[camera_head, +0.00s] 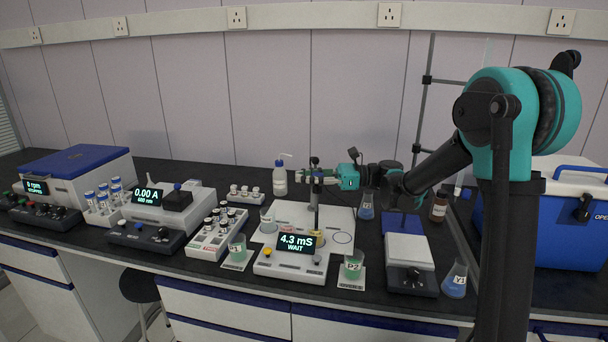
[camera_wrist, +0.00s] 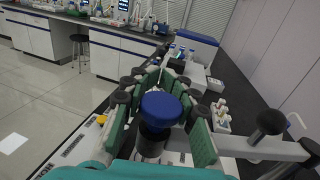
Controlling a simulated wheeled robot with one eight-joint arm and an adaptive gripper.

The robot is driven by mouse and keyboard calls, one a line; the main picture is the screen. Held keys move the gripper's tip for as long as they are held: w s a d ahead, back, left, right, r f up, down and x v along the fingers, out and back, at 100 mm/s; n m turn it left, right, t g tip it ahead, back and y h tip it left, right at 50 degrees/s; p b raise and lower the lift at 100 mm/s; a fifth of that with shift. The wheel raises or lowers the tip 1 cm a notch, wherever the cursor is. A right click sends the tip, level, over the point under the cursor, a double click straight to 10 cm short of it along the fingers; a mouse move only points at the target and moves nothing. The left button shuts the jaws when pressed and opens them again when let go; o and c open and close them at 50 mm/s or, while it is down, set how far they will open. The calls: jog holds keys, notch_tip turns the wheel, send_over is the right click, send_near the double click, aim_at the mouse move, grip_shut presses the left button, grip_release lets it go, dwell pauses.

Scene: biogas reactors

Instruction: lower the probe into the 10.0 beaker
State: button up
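My gripper (camera_head: 317,175) is above the white meter in the head view, around the upper part of an upright probe (camera_head: 316,195). In the wrist view, the green fingers of my gripper (camera_wrist: 165,85) stand on both sides of a blue-capped dark body (camera_wrist: 160,108), apparently the probe's top. Whether they press on it is unclear. The meter (camera_head: 278,262) reads 4.3 mS and WAIT. A beaker marked P2 (camera_head: 354,265) stands at its front right, and a similar beaker (camera_head: 237,248) at its left. Another small beaker (camera_head: 267,221) is behind. No 10.0 label is readable; the probe's lower tip is unclear.
A white balance (camera_head: 408,250) and a flask of blue liquid (camera_head: 455,279) stand to the right. Another flask (camera_head: 366,206) and a wash bottle (camera_head: 280,179) are behind. A vial rack (camera_head: 215,238) is at the left. A blue cooler (camera_head: 550,215) is far right.

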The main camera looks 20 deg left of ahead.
jog(key=o, duration=0.5)
jog(key=shift+r, duration=0.1)
jog(key=v, duration=1.2)
